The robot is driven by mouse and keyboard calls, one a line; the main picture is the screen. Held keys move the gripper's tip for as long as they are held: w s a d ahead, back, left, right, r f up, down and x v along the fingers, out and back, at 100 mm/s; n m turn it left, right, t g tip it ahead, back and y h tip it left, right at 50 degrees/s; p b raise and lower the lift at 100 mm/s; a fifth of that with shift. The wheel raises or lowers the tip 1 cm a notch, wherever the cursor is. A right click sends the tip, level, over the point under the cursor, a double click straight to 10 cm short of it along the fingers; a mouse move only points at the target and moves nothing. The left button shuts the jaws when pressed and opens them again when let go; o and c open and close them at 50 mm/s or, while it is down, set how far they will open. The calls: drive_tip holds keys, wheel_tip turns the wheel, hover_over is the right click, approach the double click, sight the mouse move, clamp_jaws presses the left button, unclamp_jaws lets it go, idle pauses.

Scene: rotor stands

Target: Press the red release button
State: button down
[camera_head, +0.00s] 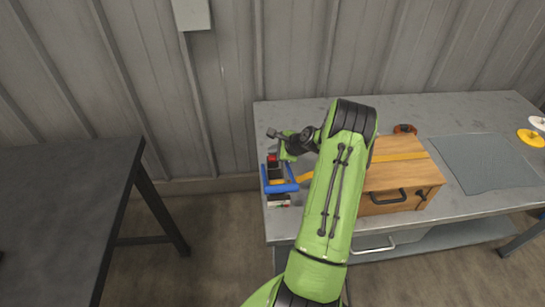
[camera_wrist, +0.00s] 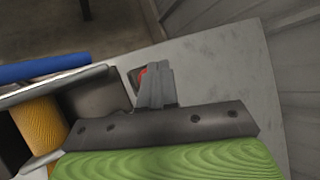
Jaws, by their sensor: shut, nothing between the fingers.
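The red release button (camera_wrist: 143,72) shows in the wrist view as a small red patch, mostly hidden behind my fingers. In the head view a red spot (camera_head: 272,157) sits at the far end of a dark stand (camera_head: 275,172) at the table's left edge. A blue bar (camera_head: 281,187) and a yellow part belong with that stand, and the blue bar (camera_wrist: 45,68) also shows in the wrist view. My gripper (camera_wrist: 156,82) is shut and empty, with its fingers in front of the button. I cannot tell whether they touch it. In the head view my gripper (camera_head: 286,153) is just right of the red spot.
A wooden box (camera_head: 400,177) with a dark handle stands right of my arm on the grey table (camera_head: 420,112). A grey mat (camera_head: 487,163) and yellow and white discs (camera_head: 530,138) lie farther right. A dark table (camera_head: 70,190) stands apart at left. A wall runs close behind.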

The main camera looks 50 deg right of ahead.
sight(273, 158)
drive_tip(key=shift+s+a+f+b, duration=0.15)
drive_tip(key=shift+f+b, duration=0.05)
drive_tip(key=shift+f, duration=0.25)
drive_tip(key=shift+s+a+f+b, duration=0.1)
drive_tip(key=shift+f+b, duration=0.05)
drive_tip(key=shift+f, duration=0.25)
idle(0.6)
drive_tip(key=shift+w+r+p, duration=0.35)
drive_tip(key=shift+r+p, duration=0.2)
drive_tip(key=shift+r, duration=0.25)
wheel_tip(273, 158, up, 5)
drive_tip(key=p, duration=0.4)
drive_tip(key=shift+d+r, duration=0.1)
idle(0.5)
